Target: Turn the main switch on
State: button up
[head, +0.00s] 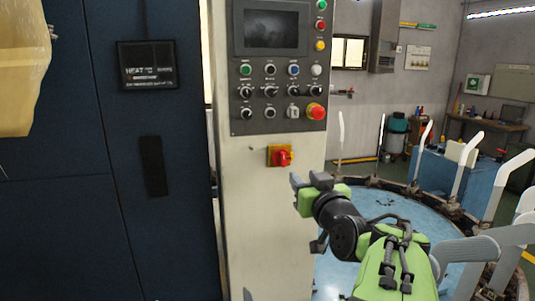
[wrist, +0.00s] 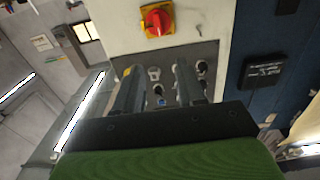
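The main switch (head: 282,157) is a red rotary knob on a yellow plate, on the cream cabinet face below the button panel. It also shows in the wrist view (wrist: 157,20) at the top, beyond the fingertips. The knob's exact angle is hard to read. My gripper (head: 309,182) is just right of and below the switch in the head view, apart from it. In the wrist view its two dark fingers (wrist: 160,85) stand apart with nothing between them. Nothing hides the switch.
The grey control panel (head: 278,125) above the switch carries several knobs, buttons and a red emergency stop (head: 315,112). A dark blue cabinet (head: 100,220) stands to the left. A round blue machine table (head: 375,210) with white upright boards lies to the right.

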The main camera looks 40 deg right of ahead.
aim_at(284, 155)
jog(key=p+x, duration=0.2)
jog(key=x, duration=1.3)
jog(key=shift+p, duration=0.4)
jog(key=shift+s, duration=0.1)
grip_shut()
